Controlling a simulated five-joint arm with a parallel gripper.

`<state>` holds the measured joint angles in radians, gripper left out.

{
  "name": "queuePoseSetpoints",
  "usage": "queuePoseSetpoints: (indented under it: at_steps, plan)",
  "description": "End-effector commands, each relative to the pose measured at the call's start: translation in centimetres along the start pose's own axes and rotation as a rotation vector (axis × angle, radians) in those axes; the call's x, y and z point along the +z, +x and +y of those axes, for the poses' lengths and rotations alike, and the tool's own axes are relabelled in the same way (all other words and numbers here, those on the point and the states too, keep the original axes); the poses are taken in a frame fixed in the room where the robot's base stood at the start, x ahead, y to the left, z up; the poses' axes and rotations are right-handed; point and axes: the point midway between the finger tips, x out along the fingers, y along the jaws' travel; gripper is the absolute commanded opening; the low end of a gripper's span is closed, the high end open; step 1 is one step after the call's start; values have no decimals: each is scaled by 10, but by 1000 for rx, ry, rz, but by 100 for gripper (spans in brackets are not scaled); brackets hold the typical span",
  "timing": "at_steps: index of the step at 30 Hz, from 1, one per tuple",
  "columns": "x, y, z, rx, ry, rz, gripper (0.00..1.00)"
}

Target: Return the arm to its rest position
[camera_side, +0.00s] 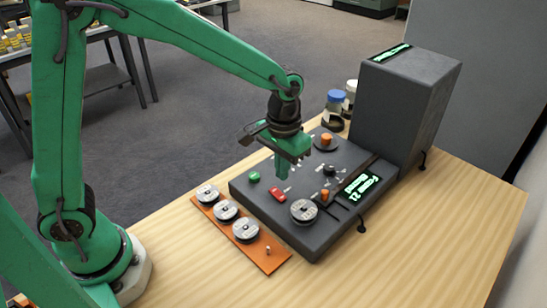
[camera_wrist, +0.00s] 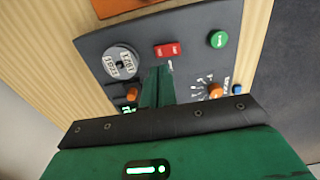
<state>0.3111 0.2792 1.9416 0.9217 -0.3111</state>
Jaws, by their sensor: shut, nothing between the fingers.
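My green arm reaches over the wooden table from the left in the side view. My gripper (camera_side: 282,173) is shut and empty, pointing down above the dark grey control panel (camera_side: 258,205). In the wrist view the shut fingers (camera_wrist: 158,75) extend over the panel, near the red switch (camera_wrist: 168,49). The panel also carries a green button (camera_side: 254,177), a round grey reel (camera_side: 304,210) and orange knobs (camera_side: 326,139). I cannot tell the exact gap between the fingertips and the panel.
An orange tray (camera_side: 272,262) with several round reels lies left of the panel. A tall dark grey box (camera_side: 405,100) and jars (camera_side: 333,112) stand behind it. A lit green display (camera_side: 362,184) is on the panel's right. The table's front right is clear.

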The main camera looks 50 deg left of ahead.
Motion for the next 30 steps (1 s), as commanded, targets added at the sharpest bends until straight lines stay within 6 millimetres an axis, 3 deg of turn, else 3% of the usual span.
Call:
queuePoseSetpoints:
  at_steps: [20, 30]
  plan:
    - [2, -12, -3, 3, -1, 8, 0]
    - [21, -50, -29, 23, -3, 87, 0]
